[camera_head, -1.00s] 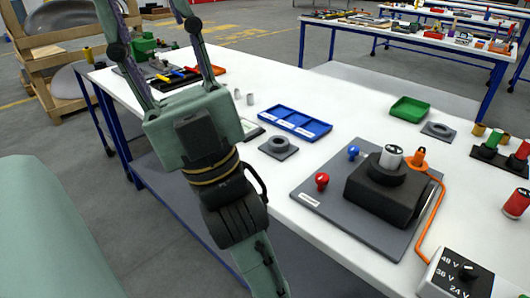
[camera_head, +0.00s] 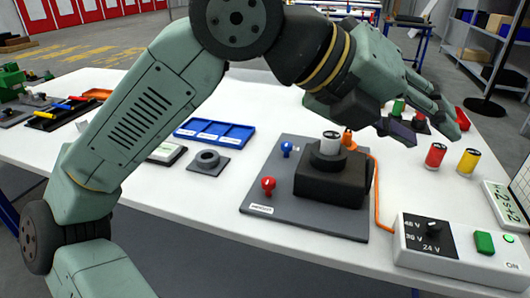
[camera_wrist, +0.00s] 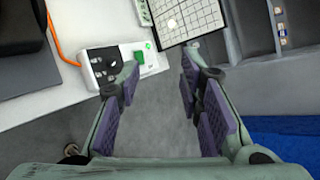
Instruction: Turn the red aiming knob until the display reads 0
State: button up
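The red knob (camera_head: 268,186) stands at the front left of a grey base plate (camera_head: 262,209), with a white label beside it. A blue knob (camera_head: 286,148) stands behind it on the same plate. A black block (camera_head: 330,188) with a grey-topped cylinder sits on the plate. A display (camera_head: 507,206) is at the right edge, tilted and partly cut off; I cannot read its value surely. My gripper (camera_head: 428,122) is above the table, right of the block and away from the red knob. In the wrist view my gripper (camera_wrist: 160,68) is open and empty.
A white control box (camera_head: 455,250) with a black dial and green button stands at the front right, joined by an orange cable (camera_head: 377,200). Red (camera_head: 435,156) and yellow (camera_head: 468,162) cylinders stand behind it. A blue tray (camera_head: 215,133) and a grey ring (camera_head: 208,160) lie left of the plate.

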jog(key=w+a+f+n+t+y, duration=0.2)
jog(key=w+f+n+y, duration=0.15)
jog(key=w+f, duration=0.2)
jog(key=n+y, duration=0.7)
jog(key=y, duration=0.3)
send_near(269, 180)
jog(key=p+x, duration=0.1)
jog(key=x, duration=0.7)
jog(key=shift+f, duration=0.4)
jog(key=shift+c, duration=0.3)
grip_shut()
